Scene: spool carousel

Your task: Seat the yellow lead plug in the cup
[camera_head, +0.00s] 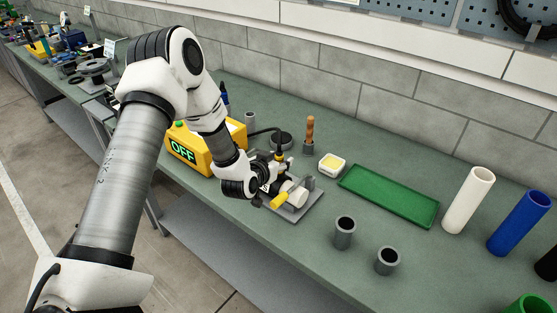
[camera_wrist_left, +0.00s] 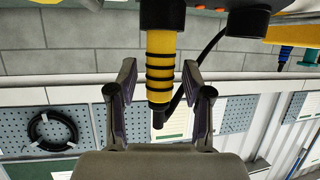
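The yellow lead plug, ringed with black bands, shows in the left wrist view (camera_wrist_left: 161,65), which looks upside down. Its wide end meets a black cylinder (camera_wrist_left: 162,14); I cannot tell whether that is a cup or part of the plug. A black cable (camera_wrist_left: 207,50) curves from its narrow end. My left gripper (camera_wrist_left: 160,80) has its fingers on either side of the plug, with gaps showing on both sides. In the head view my left gripper (camera_head: 270,168) is over a small metal fixture and largely hides the plug. My right gripper is not in view.
A yellow box reading OFF (camera_head: 200,150) stands left of my gripper. Two grey cups (camera_head: 344,232) (camera_head: 387,261) stand near the front edge. A white-yellow block (camera_head: 332,165), green tray (camera_head: 388,195), white tube (camera_head: 468,200) and blue tube (camera_head: 519,222) are to the right.

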